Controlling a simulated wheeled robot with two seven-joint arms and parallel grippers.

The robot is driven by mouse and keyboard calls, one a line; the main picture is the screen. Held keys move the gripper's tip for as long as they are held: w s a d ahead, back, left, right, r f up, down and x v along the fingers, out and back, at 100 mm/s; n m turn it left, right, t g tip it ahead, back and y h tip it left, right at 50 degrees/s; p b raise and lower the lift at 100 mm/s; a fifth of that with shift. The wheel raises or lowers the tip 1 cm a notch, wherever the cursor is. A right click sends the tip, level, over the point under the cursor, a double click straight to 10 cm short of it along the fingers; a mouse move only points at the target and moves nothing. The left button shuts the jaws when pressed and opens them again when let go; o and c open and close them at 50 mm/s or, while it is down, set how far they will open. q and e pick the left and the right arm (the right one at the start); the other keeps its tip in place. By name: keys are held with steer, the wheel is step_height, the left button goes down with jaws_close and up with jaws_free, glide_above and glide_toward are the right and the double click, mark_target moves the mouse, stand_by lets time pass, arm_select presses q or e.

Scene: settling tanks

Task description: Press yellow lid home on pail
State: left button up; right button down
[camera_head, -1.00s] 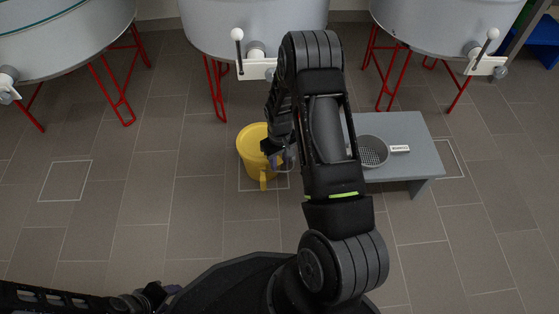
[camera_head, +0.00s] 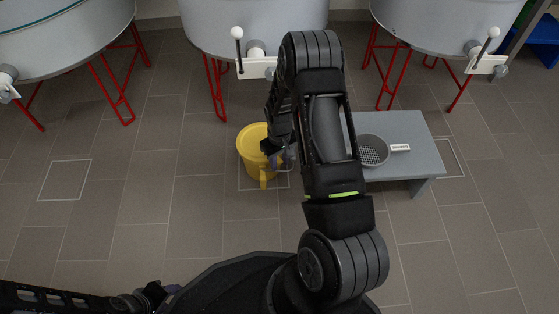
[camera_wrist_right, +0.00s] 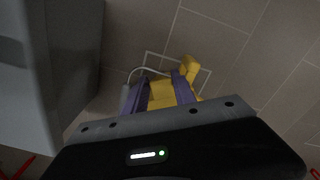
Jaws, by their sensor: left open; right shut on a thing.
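A yellow pail (camera_head: 257,157) stands on the tiled floor left of the grey bench, with a yellow projection on its near side. The yellow lid (camera_head: 252,137) seems to lie over its top; lid and pail share one colour, so I cannot tell how the rim sits. My right gripper (camera_head: 277,158) is at the pail's right side, partly hidden by my arm. In the right wrist view, its purple fingers (camera_wrist_right: 160,91) are shut on yellow material, apparently the lid, beside a thin wire handle (camera_wrist_right: 147,70). My left gripper (camera_head: 172,290) is open and empty at lower left.
The grey bench (camera_head: 410,130) right of the pail holds a grey strainer (camera_head: 373,151) with a white-labelled handle. Large grey tanks (camera_head: 225,20) on red legs stand behind. Floor left of the pail is clear.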

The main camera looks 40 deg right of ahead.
steer(key=shift+f, duration=0.1)
stand_by(0.5)
steer(key=c, duration=0.9)
jaws_free()
steer(key=shift+c, duration=0.2)
steer(key=shift+o, duration=0.3)
steer(key=o, duration=0.4)
step_height(320, 180, up, 7)
steer(key=p, duration=0.5)
